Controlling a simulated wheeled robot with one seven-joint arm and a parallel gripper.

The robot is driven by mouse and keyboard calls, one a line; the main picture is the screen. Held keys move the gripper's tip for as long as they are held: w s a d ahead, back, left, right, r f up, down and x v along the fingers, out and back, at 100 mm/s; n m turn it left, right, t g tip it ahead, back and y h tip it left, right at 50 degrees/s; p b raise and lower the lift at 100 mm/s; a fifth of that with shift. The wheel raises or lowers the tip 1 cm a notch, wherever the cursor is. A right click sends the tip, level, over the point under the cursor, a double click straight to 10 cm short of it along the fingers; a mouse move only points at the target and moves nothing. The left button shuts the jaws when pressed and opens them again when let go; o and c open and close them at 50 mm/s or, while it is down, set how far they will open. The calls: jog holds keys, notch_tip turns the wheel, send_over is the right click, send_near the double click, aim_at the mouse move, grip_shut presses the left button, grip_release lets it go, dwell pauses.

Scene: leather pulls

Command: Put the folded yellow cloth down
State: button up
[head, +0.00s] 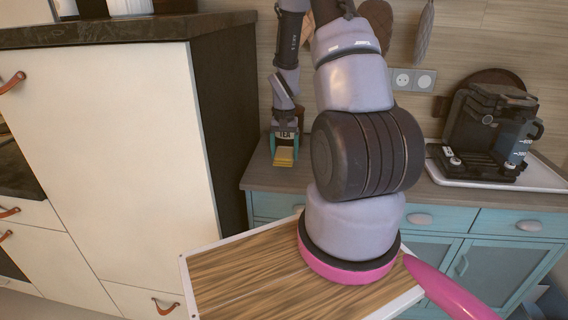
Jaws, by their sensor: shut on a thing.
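The folded yellow cloth (283,158) is small in the head view, at the lower end of my gripper (284,150). My gripper points down over the left end of the wooden counter (257,174), and its teal fingers are shut on the cloth. The cloth shows against the counter top near the back. I cannot tell whether it touches the counter or hangs just above it.
A label reading TEA (286,135) shows right at my gripper. A coffee machine (488,125) stands on a white tray (540,178) at the right. A tall cream cabinet (110,130) with a dark side borders the counter on the left. Wall sockets (413,80) are behind.

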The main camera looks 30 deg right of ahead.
jog(key=shift+f, duration=2.05)
jog(key=shift+f, duration=0.15)
jog(key=o, duration=1.3)
jog(key=shift+s+f, duration=0.1)
notch_tip(320, 180, up, 13)
jog(key=shift+f, duration=0.1)
notch_tip(320, 180, up, 11)
jog(key=t, duration=0.2)
send_over(285, 170)
jog(key=s+a, duration=0.1)
jog(key=a, duration=0.2)
jog(key=s+a+r+n+t, duration=0.1)
jog(key=s+a+r, duration=0.2)
jog(key=s+r, duration=0.3)
jog(key=s+a+r+t+y, duration=0.1)
jog(key=s+a+r+t, duration=0.1)
jog(key=s+a+r, duration=0.2)
jog(key=s+a+r+n+t+y, duration=0.1)
jog(key=s+a+r+t, duration=0.1)
jog(key=s+r, duration=0.6)
jog(key=shift+s+a+r+n, duration=0.15)
jog(key=shift+a+r+n, duration=0.15)
jog(key=shift+a+r, duration=0.35)
